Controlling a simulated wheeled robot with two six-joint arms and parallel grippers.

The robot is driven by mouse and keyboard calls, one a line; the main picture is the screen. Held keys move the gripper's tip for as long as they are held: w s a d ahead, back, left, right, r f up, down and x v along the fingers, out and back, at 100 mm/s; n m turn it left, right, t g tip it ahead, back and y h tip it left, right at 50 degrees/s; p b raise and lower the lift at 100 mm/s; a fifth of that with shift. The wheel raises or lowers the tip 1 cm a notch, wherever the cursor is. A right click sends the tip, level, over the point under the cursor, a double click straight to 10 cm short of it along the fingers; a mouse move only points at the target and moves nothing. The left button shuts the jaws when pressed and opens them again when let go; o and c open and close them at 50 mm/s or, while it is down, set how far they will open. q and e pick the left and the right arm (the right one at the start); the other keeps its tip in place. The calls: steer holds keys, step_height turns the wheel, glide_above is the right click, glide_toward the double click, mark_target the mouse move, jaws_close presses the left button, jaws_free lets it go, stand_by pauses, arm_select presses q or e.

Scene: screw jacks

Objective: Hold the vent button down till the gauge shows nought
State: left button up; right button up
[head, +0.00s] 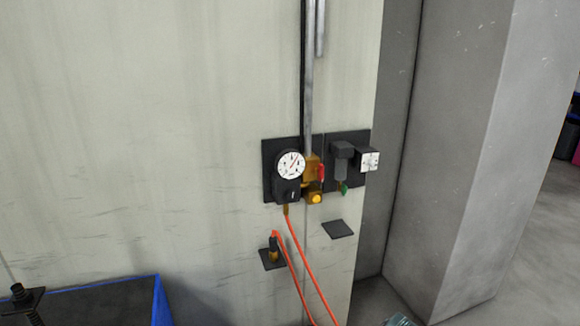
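A round white gauge (291,165) with a dark rim is mounted on a black plate on the pale wall. A thin red needle seems to point up and to the right, but the numbers are too small to read. A round yellow button (316,198) sits on a brass block just below and right of the gauge; it may be the vent button, and I see no label on it. Nothing touches it. Neither of my grippers is in view.
A red lever (321,172) is close above the button, and a green part (344,188) hangs to its right. An orange hose (302,261) drops from below the gauge. A grey pillar (458,160) stands right. A blue-edged dark surface (100,306) lies lower left.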

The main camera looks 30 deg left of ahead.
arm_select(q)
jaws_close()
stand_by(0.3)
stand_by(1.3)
